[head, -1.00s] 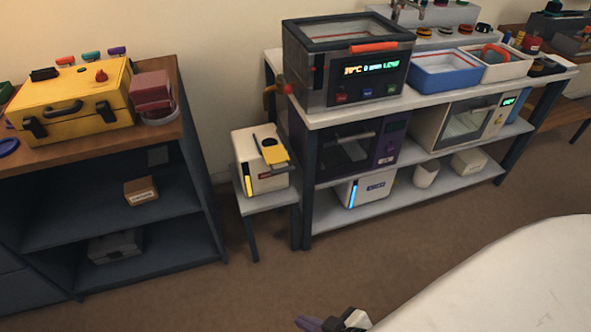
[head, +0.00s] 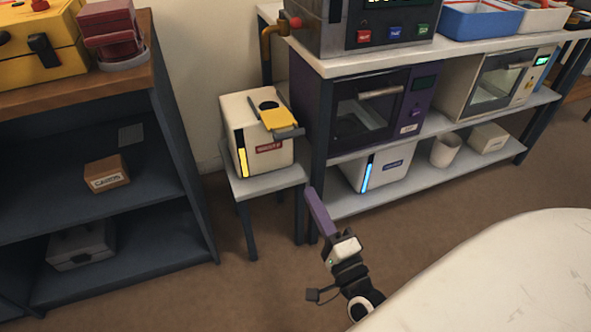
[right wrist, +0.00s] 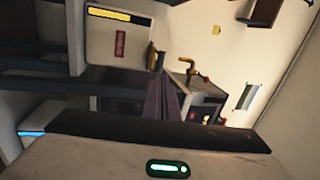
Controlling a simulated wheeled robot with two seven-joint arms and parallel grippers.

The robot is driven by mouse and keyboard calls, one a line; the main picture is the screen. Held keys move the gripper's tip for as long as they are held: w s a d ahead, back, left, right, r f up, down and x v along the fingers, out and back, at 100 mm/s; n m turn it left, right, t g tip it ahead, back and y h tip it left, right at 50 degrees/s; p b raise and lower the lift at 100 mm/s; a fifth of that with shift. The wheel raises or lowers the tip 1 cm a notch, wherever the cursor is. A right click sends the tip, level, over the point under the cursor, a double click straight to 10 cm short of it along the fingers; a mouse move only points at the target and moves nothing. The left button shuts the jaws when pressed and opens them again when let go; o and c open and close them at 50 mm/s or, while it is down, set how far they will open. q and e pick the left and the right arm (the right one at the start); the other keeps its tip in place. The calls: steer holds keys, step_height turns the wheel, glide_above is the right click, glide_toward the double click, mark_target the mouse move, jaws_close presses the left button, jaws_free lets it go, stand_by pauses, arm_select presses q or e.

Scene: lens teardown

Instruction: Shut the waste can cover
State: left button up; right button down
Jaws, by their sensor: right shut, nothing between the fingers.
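The waste can (head: 258,135) is a white box with a yellow strip and a red label, standing on a small grey stand. Its yellow cover (head: 277,120) sits off to the right side of the top, and a dark round opening (head: 267,104) shows beside it. The can also shows turned sideways in the right wrist view (right wrist: 105,45). My right gripper (head: 315,200), with purple fingers, is shut and empty, in front of and to the right of the can, apart from it. Its fingers (right wrist: 160,98) show in the right wrist view. My left gripper is not in view.
The grey stand (head: 262,183) is close between a dark shelf unit (head: 185,150) on the left and a bench (head: 465,172) with a purple oven (head: 355,115) on the right. A white rounded surface (head: 500,275) fills the lower right. The brown floor in front is clear.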

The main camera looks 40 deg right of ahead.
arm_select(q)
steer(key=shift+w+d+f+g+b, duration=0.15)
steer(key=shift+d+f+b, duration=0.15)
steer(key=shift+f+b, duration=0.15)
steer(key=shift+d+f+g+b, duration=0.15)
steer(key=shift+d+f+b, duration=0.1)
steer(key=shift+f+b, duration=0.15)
arm_select(e)
steer(key=w+d+r, duration=0.1)
steer(key=w+d, duration=0.1)
steer(key=w, duration=0.4)
steer(key=w+d+r+m+h, duration=0.1)
steer(key=w+d+r, duration=0.1)
steer(key=w, duration=0.5)
steer(key=shift+d+r, duration=0.2)
steer(key=shift+r, duration=0.05)
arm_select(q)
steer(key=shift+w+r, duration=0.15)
arm_select(e)
steer(key=shift+w, duration=0.1)
steer(key=shift+d, duration=0.1)
